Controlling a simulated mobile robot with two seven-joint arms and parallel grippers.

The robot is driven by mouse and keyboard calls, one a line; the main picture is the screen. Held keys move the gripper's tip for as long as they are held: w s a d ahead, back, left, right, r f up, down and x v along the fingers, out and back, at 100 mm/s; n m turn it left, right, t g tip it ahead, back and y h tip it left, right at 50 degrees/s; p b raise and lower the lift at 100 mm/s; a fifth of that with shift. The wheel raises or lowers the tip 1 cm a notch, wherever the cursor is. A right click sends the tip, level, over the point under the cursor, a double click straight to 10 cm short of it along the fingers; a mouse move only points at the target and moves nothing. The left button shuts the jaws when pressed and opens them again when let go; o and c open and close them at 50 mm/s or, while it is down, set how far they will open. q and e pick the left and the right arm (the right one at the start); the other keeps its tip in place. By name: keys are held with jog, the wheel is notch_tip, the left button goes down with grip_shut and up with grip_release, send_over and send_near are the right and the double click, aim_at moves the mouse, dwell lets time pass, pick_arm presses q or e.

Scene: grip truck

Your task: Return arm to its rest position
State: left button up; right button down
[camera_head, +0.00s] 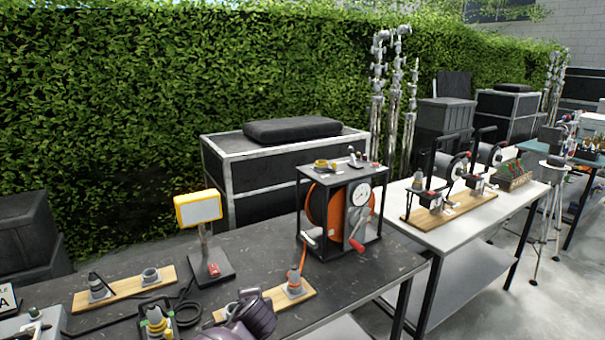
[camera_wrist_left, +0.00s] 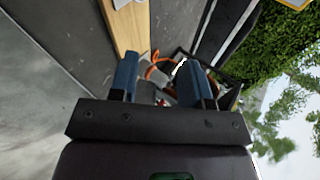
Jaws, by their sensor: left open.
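My left gripper (camera_wrist_left: 157,72) shows in the left wrist view with its two blue fingers spread apart. Nothing is held between them. Past the fingers I see the dark table (camera_wrist_left: 72,35), a wooden board (camera_wrist_left: 127,32) and an orange cable (camera_wrist_left: 155,72). The fingers partly cover the board's end and the framed reel behind. In the head view the gripper's fingers cannot be made out. My right gripper is in neither view.
A white-topped table (camera_head: 470,213) stands right. A case (camera_head: 222,142) and a hedge (camera_head: 120,100) stand behind.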

pick_arm(q)
jog(key=s+a+f+n+h, duration=0.1)
jog(key=s+a+f+n, duration=0.3)
jog(key=s, duration=0.8)
jog(key=s+a+f+n+h+b, duration=0.1)
jog(key=s+a+f+n, duration=0.3)
jog(key=s, duration=0.8)
jog(key=s+a+f+n+h+b, duration=0.1)
jog(key=s+a+f+n, duration=0.4)
jog(key=s, duration=0.7)
jog(key=shift+s+a+t, duration=0.25)
jog(key=shift+a+t, duration=0.15)
jog(key=shift+a, duration=0.3)
